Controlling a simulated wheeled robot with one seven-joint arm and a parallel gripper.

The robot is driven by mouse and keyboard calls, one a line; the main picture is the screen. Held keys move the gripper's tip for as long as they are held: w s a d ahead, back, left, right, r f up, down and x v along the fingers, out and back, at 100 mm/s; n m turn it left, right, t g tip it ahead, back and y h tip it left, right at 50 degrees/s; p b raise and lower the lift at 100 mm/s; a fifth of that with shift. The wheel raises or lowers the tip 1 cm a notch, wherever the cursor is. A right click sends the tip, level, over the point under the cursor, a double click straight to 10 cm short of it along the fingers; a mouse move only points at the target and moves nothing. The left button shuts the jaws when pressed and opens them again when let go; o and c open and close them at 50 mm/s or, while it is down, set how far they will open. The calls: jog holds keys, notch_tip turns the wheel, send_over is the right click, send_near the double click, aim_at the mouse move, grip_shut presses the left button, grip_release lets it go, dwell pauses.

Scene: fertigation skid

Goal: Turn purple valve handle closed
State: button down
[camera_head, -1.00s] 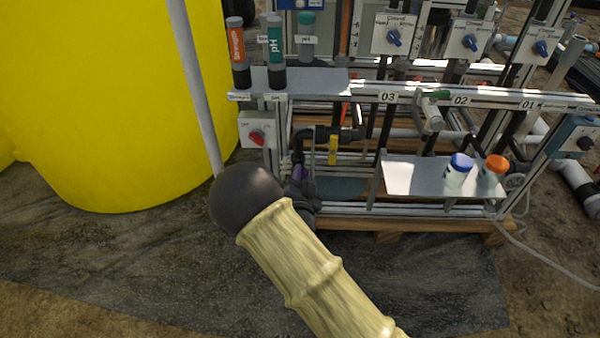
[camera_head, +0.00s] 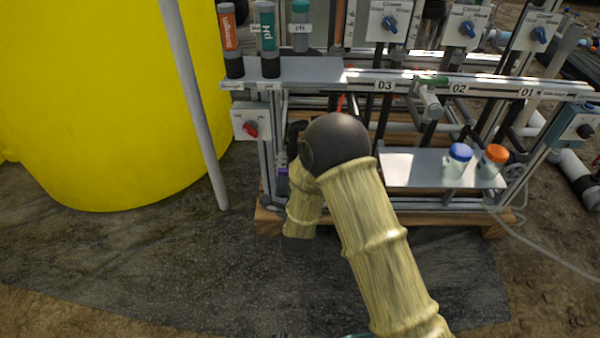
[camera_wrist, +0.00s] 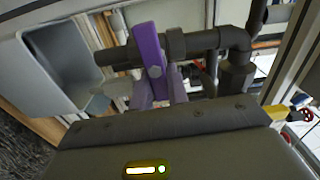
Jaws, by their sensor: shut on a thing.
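The purple valve handle (camera_wrist: 149,48) shows at the upper middle of the wrist view, crossing in front of a dark pipe (camera_wrist: 200,42) and tilted slightly. My gripper (camera_wrist: 158,88) is shut on the lower part of the handle; its body fills the bottom of that view. In the head view my arm covers the gripper and nearly all of the valve. Only a small purple patch (camera_head: 283,172) shows left of the arm.
A yellow tank (camera_head: 100,100) stands at the left with a grey pole (camera_head: 195,100) beside it. A red-knob switch box (camera_head: 250,122) sits close to my arm.

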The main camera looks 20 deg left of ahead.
jog(key=shift+f+m, duration=0.1)
jog(key=shift+m, duration=0.2)
jog(key=c, duration=1.4)
grip_release()
jog(key=shift+o, duration=0.2)
jog(key=shift+s, duration=0.1)
jog(key=p+v, duration=0.4)
jog(key=v, duration=1.3)
jog(key=shift+d+p, duration=0.15)
jog(key=shift+p, duration=0.15)
jog(key=shift+s, duration=0.1)
